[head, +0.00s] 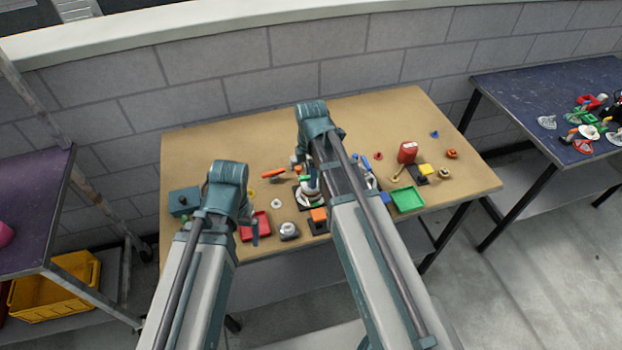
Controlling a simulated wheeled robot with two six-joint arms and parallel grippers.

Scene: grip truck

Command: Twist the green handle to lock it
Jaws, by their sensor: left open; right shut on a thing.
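A small green part (305,179), which looks like the green handle, shows just under my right gripper (299,170) near the middle of the table. It sits above a pale round fixture (308,198) on a dark base. My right gripper is shut on it, reaching down from above; the jaws are small and my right arm hides part of the fixture. My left gripper (257,232) is open and empty. It points down beside the red tray (243,233) at the table's front left, away from the green handle.
On the tan table (380,118) lie an orange-red piece (273,173), a green tray (407,200), a red can (407,152), a teal box (184,200) and several small parts. The table's back is clear. A dark table (530,90) stands right, a purple one (35,205) left.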

